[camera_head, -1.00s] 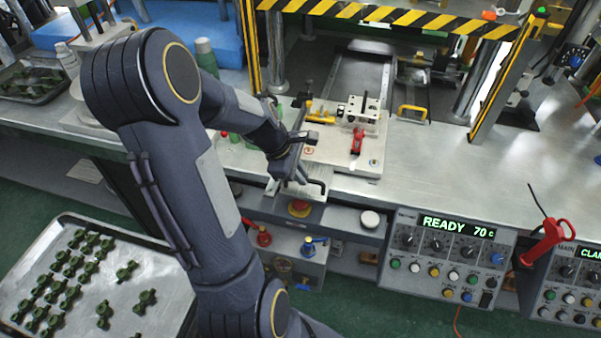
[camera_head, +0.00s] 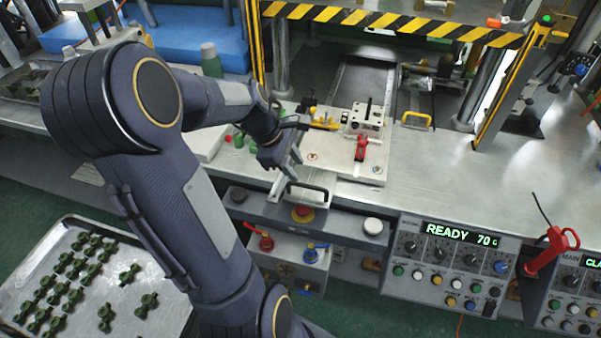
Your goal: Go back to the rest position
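My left arm comes in from the left and reaches over the bench. My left gripper (camera_head: 290,152) is just left of the light-coloured mould plate (camera_head: 330,166), above the bench's front part. No held object shows in it; its fingers are partly hidden and small, so their opening is unclear. A dark handle (camera_head: 308,188) on a flat metal part lies just below it. The plate bears a metal block (camera_head: 364,120), a yellow clamp handle (camera_head: 325,118) and a red clamp handle (camera_head: 361,146). My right gripper is not in view.
A press with a yellow-black striped bar (camera_head: 400,20) stands behind. A control box reads READY 70 (camera_head: 450,232). A tray (camera_head: 14,290) of several green parts is at lower left. A red-handled tool (camera_head: 550,250) is at right.

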